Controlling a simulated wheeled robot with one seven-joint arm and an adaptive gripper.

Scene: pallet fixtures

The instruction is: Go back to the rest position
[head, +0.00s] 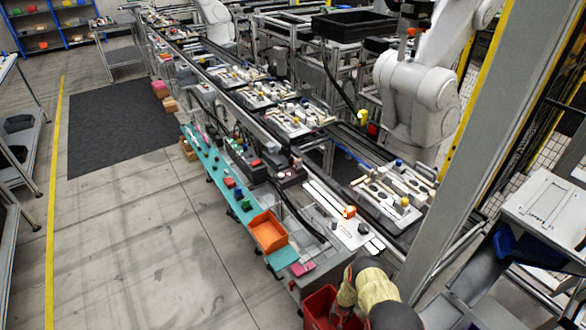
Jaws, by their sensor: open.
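My arm reaches in at the bottom, with a dark joint and a yellowish link. My gripper (344,298) is at its end, over or beside a red bin (317,305) at the bottom edge. It is open, and I see nothing held in it. The fingers are small and unclear, and I cannot tell whether they touch the bin.
A conveyor line with pallet fixtures (404,209) runs from lower right to upper left. A teal shelf (211,160) with small blocks and an orange bin (268,232) fronts it. A white robot arm (418,90) and grey post (465,130) stand right.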

